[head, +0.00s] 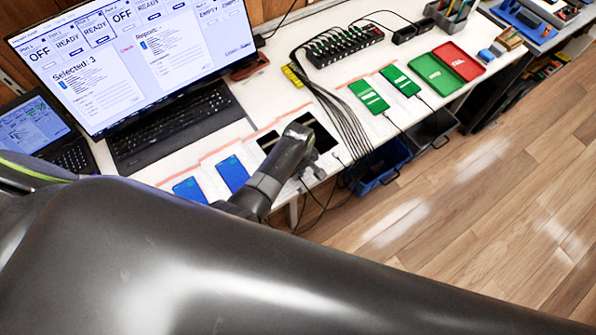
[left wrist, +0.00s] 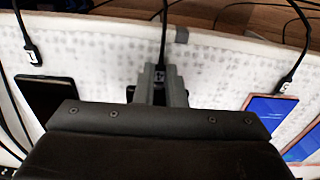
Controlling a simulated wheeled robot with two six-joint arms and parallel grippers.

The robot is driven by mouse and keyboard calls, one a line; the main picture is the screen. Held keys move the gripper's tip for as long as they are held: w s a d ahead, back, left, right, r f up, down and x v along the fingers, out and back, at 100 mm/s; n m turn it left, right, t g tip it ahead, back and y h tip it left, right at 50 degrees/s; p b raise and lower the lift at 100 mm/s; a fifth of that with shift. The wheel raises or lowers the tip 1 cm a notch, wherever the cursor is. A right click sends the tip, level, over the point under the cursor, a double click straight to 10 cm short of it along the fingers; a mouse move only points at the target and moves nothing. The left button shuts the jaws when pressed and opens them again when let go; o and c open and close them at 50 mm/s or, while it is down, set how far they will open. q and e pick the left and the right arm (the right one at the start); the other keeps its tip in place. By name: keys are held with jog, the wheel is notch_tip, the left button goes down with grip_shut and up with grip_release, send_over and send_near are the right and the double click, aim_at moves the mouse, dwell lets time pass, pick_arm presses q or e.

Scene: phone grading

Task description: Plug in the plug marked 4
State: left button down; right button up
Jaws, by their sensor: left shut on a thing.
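My left gripper (head: 303,143) is low over the dark phones at the front of the white table. In the left wrist view its fingers (left wrist: 163,88) are shut on a black cable plug (left wrist: 160,73), whose cable runs toward the table edge. I cannot read the plug's mark. Whether its tip sits in a phone is hidden by the gripper. One dark phone (head: 267,141) is left of the gripper and another dark phone (head: 322,137) is partly behind it. My right gripper is not in view.
Blue phones (head: 233,173) lie left of the gripper, green phones (head: 368,96) right. Loose plugs lie on either side in the wrist view, one left (left wrist: 33,54) and one right (left wrist: 285,85). A black hub (head: 343,45) with several cables stands behind; a monitor (head: 130,55) is left.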

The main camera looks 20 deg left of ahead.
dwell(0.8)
pick_arm(q)
jog(key=c, duration=1.4)
grip_release()
jog(key=shift+c, duration=0.2)
jog(key=shift+r, duration=0.1)
jog(key=shift+s+d+r+p, duration=0.15)
jog(key=shift+d+r+p, duration=0.05)
jog(key=shift+r+p, duration=1.2)
jog(key=shift+s+d+r+p, duration=0.15)
jog(key=shift+r+p, duration=0.9)
jog(key=shift+p, duration=0.55)
jog(key=shift+f, duration=0.1)
